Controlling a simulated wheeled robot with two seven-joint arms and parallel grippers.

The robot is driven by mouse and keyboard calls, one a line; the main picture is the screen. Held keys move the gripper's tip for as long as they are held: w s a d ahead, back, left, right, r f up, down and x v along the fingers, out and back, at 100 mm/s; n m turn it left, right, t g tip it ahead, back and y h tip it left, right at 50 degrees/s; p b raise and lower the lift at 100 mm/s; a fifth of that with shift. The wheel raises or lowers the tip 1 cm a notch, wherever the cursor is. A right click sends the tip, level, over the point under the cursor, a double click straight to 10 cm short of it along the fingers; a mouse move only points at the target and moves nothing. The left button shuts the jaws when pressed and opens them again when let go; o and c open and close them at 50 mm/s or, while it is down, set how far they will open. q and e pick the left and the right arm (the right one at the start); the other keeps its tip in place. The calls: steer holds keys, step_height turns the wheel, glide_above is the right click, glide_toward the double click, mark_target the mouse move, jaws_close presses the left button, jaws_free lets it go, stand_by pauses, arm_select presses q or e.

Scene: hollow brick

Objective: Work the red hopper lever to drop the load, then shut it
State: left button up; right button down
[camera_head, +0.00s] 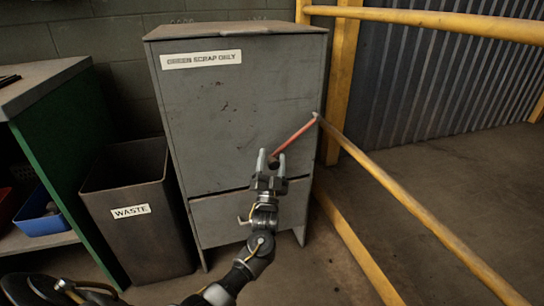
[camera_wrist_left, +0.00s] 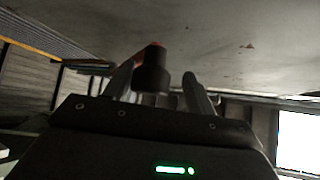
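The grey hopper (camera_head: 235,110) stands against the wall, with a white label on its front. Its lower front panel (camera_head: 225,215) has a dark seam along the top; I cannot tell whether it is fully closed. The red lever (camera_head: 296,136) slopes from the hopper's right edge down to the left, ending in a black knob, which the left wrist view shows large (camera_wrist_left: 152,72). My left gripper (camera_head: 271,160) is open, its fingers on either side of the knob. In the wrist view a gap shows between the knob and the right finger. My right gripper is out of view.
A dark bin labelled WASTE (camera_head: 143,235) stands left of the hopper. Left of it is a green bench (camera_head: 65,150) with a blue tray (camera_head: 40,222) on its shelf. Yellow rails (camera_head: 410,210) run close along the right. Some floor is clear in front of the hopper.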

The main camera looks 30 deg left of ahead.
arm_select(q)
steer(key=p+v, duration=0.1)
steer(key=v, duration=0.8)
steer(key=shift+s, duration=0.15)
steer(key=shift+f, duration=0.1)
stand_by(1.3)
